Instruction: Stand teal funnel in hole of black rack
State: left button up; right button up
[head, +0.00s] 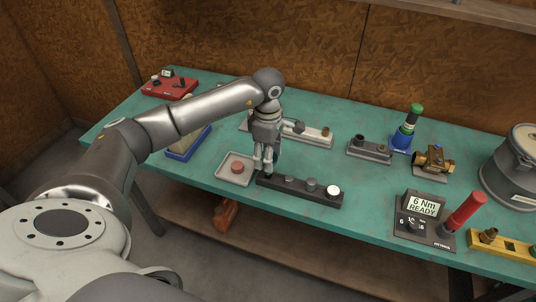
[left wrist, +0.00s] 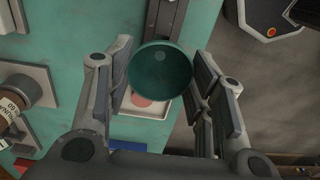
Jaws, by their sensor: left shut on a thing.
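The teal funnel (left wrist: 160,70) shows in the left wrist view as a dark teal disc between the finger pads. My left gripper (left wrist: 160,85) is shut on it. In the head view my left gripper (head: 264,168) points down over the left end of the black rack (head: 325,197), and the funnel is mostly hidden by the fingers there. The rack, a long low bar, has several small round items along it, including a white-topped one at its right end. Part of the rack (left wrist: 152,22) shows beyond the funnel in the wrist view. I cannot tell whether the funnel touches a hole.
A pale tray (head: 221,178) with a red disc lies left of the rack, close to the gripper. A pale rack (head: 315,138) stands behind. A display unit (head: 420,210) with a red-handled tool is at right. Bare teal table (head: 375,185) lies between rack and unit.

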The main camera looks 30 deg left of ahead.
pick_arm(q)
jog(key=shift+f+b, duration=1.25)
jog(key=shift+f, duration=0.25)
jog(key=o, duration=0.9)
jog(key=shift+r, duration=0.1)
notch_tip(320, 180, up, 12)
